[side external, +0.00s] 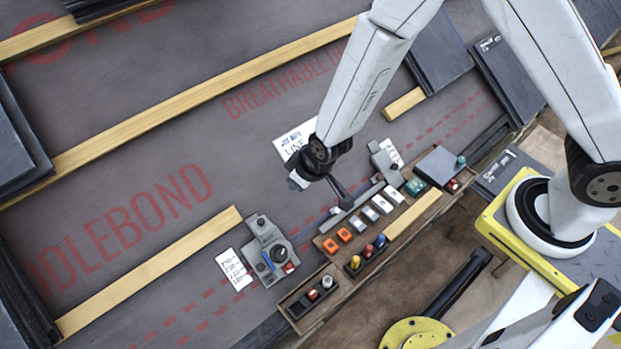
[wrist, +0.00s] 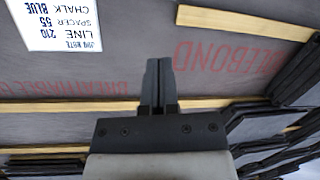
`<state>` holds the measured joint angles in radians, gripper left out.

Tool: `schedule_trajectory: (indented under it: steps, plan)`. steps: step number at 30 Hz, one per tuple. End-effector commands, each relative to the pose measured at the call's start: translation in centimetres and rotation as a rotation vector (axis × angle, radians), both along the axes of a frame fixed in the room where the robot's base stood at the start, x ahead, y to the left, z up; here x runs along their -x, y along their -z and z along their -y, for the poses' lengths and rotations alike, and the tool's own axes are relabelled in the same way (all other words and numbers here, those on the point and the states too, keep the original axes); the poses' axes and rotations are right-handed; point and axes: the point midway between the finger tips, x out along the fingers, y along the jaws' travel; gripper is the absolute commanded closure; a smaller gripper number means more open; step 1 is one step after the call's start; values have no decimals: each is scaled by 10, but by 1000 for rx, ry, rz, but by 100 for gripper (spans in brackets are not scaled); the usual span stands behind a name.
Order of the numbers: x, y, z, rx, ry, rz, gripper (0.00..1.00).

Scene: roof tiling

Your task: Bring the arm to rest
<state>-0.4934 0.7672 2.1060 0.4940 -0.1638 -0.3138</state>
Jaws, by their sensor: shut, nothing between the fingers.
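My gripper (side external: 345,201) hangs at the end of the white arm, above the dark roof membrane (side external: 230,150) and close to the wooden tool tray (side external: 408,222) in the side external view. In the wrist view my gripper (wrist: 158,62) shows two dark fingers pressed together with nothing between them. The fingers point over the membrane with red lettering. Whether the fingertips touch anything beneath cannot be told from the side view.
The tray holds orange, white and coloured small parts. A grey device (side external: 266,252) lies left of it beside a note card (side external: 234,269). Wooden battens (side external: 150,118) cross the membrane. Dark slates (side external: 507,75) are stacked at upper right. Another card (wrist: 62,24) shows in the wrist view.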

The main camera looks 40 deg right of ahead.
Motion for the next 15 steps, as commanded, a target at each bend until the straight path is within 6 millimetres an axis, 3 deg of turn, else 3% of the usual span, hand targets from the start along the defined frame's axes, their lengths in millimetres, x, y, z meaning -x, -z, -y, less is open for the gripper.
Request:
schedule_trajectory:
  steps: [8, 15]
  plan:
    - [7, -58, 55, -29, 75, -52, 100]
    - [28, -97, 103, -30, 142, -96, 100]
